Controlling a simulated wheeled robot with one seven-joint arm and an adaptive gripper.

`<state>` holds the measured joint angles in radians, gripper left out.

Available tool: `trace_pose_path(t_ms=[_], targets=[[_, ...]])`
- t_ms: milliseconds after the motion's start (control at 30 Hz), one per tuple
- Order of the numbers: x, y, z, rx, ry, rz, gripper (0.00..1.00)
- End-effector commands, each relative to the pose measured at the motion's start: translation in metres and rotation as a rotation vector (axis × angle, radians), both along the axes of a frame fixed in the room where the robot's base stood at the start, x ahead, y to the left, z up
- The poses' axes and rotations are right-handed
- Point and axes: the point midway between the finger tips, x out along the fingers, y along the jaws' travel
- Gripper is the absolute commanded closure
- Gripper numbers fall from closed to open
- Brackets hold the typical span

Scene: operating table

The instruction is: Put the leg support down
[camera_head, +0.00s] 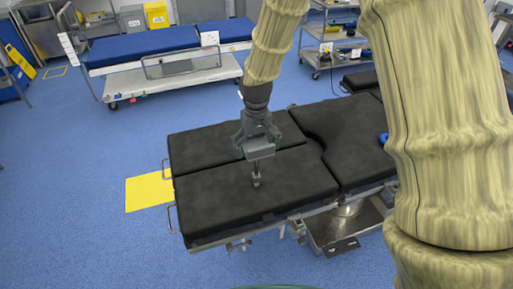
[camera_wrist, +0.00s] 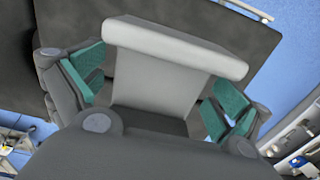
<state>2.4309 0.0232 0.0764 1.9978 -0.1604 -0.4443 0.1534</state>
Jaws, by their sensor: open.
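The black operating table (camera_head: 350,140) has two long padded sections at its left end, which look like leg supports: a near one (camera_head: 215,205) and a far one (camera_head: 195,145). Both lie about flat. My gripper (camera_head: 258,140) points down over them near their shared seam. In the wrist view, my gripper (camera_wrist: 160,100) is open, with green-lined fingers apart on either side of a light grey block (camera_wrist: 170,45). I cannot tell whether they touch it. A small dark grey piece (camera_head: 256,180) shows just below my gripper, over the near pad.
A blue-topped trolley (camera_head: 145,45) stands at the back left, and shelved carts (camera_head: 335,45) at the back right. A yellow floor patch (camera_head: 148,192) lies by the table's left end. Metal side rails edge the table.

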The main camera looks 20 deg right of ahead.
Motion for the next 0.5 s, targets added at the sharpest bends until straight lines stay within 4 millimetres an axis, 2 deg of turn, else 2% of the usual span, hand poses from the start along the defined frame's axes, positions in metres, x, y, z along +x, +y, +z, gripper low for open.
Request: trace_pose_path(t_ms=[500], targets=[[0.001, 0.000, 0.066, 0.001, -0.004, -0.001, 0.00]])
